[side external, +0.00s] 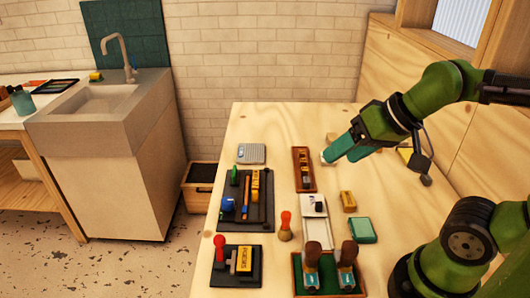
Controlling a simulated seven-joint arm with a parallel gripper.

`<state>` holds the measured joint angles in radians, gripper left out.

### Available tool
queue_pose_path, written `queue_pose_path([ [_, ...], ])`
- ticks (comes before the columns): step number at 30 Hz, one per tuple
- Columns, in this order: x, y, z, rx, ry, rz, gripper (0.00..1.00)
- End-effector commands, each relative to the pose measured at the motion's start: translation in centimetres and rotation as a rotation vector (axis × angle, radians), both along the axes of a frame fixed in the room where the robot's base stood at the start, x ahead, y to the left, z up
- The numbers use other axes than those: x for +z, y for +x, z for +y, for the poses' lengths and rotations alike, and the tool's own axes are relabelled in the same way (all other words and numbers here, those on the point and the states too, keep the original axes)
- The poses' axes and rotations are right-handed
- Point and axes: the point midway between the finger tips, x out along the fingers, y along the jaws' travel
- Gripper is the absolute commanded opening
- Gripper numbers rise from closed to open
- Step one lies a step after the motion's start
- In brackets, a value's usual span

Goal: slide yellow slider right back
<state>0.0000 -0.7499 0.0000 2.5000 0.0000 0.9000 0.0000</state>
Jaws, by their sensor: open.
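My gripper (328,156) is at the right of the table, pointing down-left, with its teal fingers above the tabletop. It is open, and I see nothing held between the fingers. I cannot tell for sure which thing is the yellow slider. A small yellow piece (255,185) is in a dark tray (238,222) at the left. A reddish-brown narrow tray (299,185), just left of my gripper, holds small pieces, one yellowish.
A grey scale-like box (251,153) is at the table's far left. A yellow block (348,201) and a green box (362,230) lie in front of my gripper. A red-topped bottle (285,226), stamps and a dark tray (224,279) crowd the near side. The table's far strip is bare.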

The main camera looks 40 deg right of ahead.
Motion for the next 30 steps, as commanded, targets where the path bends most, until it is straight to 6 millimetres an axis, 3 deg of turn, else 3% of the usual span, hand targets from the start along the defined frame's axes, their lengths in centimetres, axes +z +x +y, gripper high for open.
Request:
queue_pose_path([
  [14,0.0,0.0,0.0,0.000,0.000,0.000,0.60],
  [18,-0.3,0.1,0.0,-0.002,0.000,0.014,0.44],
  [20,-1.1,0.3,-0.1,-0.004,0.000,0.047,0.44],
  [23,-1.7,1.7,-0.3,-0.009,-0.002,0.102,0.44],
  [30,-1.5,9.1,-1.2,-0.029,-0.005,0.292,0.44],
])
